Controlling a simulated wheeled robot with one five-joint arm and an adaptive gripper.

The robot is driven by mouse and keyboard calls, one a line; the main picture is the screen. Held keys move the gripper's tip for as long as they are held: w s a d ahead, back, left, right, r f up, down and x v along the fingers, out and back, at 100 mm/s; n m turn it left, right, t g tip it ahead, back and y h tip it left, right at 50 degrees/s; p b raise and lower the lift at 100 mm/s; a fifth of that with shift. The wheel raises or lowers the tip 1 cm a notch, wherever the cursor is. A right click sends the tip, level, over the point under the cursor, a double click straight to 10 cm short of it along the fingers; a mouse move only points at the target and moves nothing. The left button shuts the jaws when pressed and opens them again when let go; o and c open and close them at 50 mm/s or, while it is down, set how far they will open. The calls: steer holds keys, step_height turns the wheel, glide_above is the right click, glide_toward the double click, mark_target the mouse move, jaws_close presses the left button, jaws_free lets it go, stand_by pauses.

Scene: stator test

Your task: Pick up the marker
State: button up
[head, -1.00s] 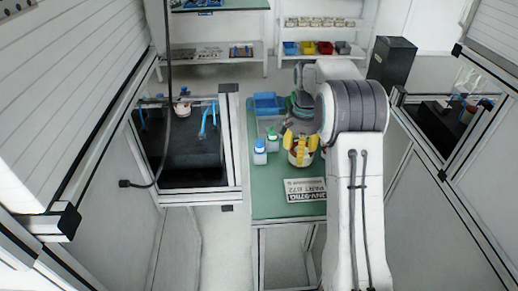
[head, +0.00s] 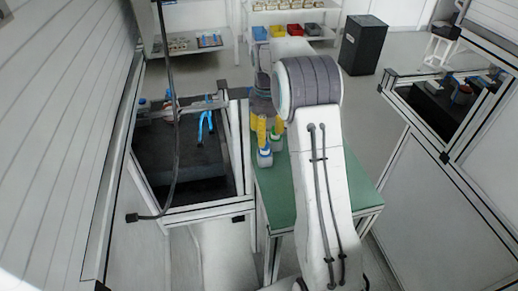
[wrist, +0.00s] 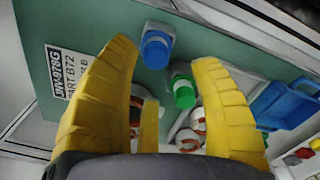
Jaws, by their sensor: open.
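I cannot make out a marker in any view. My gripper (head: 258,128) is open, its yellow fingers pointing down over the green table (head: 290,205). In the wrist view my gripper (wrist: 165,55) has its two fingers spread wide with nothing between them in contact. A blue-capped bottle (wrist: 154,50) and a green-capped bottle (wrist: 183,92) show below, between the fingers. In the head view the blue-capped bottle (head: 265,156) stands just below the fingertips. Red-and-white round parts (wrist: 192,138) are partly hidden by the fingers.
A printed sign (wrist: 70,72) lies on the table on the left in the wrist view, and a blue bin (wrist: 285,103) is on the right. A framed station (head: 185,215) stands left of the table. A black cabinet (head: 363,45) is at the back right.

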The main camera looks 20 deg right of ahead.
mark_target(265, 148)
steer(key=shift+s+f, duration=0.15)
steer(key=shift+f, duration=0.5)
steer(key=shift+s+f, duration=0.1)
steer(key=shift+f, duration=2.3)
steer(key=shift+c, duration=0.4)
jaws_close()
